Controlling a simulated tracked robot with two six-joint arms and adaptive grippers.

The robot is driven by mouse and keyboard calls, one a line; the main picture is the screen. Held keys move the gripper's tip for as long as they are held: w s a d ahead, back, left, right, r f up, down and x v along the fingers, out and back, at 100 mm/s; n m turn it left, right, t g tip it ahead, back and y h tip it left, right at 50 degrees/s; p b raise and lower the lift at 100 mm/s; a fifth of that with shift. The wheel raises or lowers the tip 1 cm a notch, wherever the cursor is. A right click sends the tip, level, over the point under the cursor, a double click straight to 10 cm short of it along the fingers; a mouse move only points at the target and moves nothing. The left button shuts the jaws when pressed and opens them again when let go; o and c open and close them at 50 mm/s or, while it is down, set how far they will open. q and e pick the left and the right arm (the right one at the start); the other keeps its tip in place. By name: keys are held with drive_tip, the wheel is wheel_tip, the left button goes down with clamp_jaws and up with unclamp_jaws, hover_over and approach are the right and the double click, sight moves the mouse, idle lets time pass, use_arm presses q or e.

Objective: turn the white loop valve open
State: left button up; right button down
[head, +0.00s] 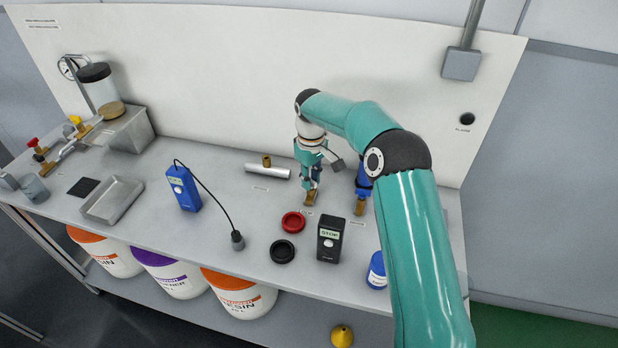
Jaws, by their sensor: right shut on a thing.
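My right gripper (311,180) reaches down from above at the back middle of the bench. It is shut on the top of a brass valve (309,199), which I take for the white loop valve. The fingers cover its handle, so neither its white colour nor its angle shows. The brass body stands on the bench below the fingertips. My left gripper is not in view.
A blue-handled valve (362,179) stands close to the right of my gripper, partly behind my arm. A metal tube (267,171) lies to the left.

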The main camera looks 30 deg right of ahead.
drive_tip(key=m, duration=0.5)
drive_tip(key=shift+m, duration=0.3)
drive_tip(key=m, duration=0.6)
idle(0.4)
drive_tip(key=c, duration=1)
unclamp_jaws()
